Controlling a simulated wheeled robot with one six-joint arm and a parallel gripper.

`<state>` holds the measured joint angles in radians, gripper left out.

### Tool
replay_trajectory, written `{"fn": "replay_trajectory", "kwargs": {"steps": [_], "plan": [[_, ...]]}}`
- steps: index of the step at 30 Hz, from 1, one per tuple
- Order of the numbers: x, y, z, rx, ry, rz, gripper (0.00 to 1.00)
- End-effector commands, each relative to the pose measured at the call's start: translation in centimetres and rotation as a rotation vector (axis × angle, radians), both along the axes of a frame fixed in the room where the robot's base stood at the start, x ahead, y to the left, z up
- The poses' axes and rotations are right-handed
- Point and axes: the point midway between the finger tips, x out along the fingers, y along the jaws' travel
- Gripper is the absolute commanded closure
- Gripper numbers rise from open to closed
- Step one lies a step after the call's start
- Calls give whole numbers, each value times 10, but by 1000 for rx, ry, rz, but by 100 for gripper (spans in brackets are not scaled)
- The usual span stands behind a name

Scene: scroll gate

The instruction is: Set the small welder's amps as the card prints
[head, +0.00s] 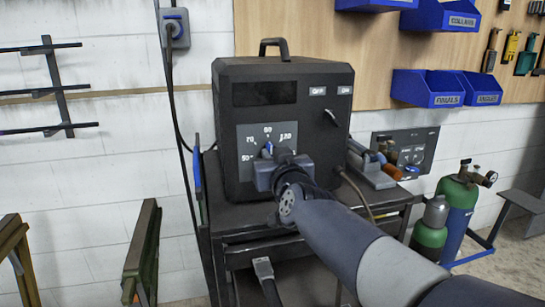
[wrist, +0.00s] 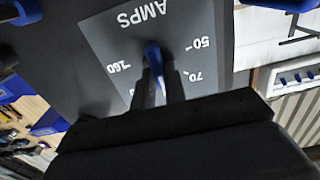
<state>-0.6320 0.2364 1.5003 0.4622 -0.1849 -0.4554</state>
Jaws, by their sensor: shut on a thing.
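The small welder (head: 315,125) is a dark box with a top handle, standing on a black cart. Its grey amps plate (head: 248,140) carries white numbers, with 70, 90 and 120 along the top. The wrist view shows the plate (wrist: 105,45) upside down, with AMPS, 160, 50 and 70 readable. My gripper (head: 268,158) is at the plate, its fingers shut on the blue knob (wrist: 153,55). The blue knob looks roughly upright in the head view, towards 90, but my gripper hides most of it, so its exact setting is unclear. I cannot make out a printed card.
The cart top (head: 235,215) is below the welder. A second black switch (head: 331,117) is on the welder's right part. Gas cylinders (head: 457,205) stand at right and blue bins (head: 428,88) hang above. A cable runs down the wall at left.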

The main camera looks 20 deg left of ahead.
Motion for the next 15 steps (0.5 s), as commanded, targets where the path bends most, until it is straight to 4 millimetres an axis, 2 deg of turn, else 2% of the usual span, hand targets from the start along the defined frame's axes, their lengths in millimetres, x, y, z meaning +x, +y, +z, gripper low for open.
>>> {"fn": "replay_trajectory", "kwargs": {"steps": [15], "plan": [[0,0,-1,60,37,0,100]]}}
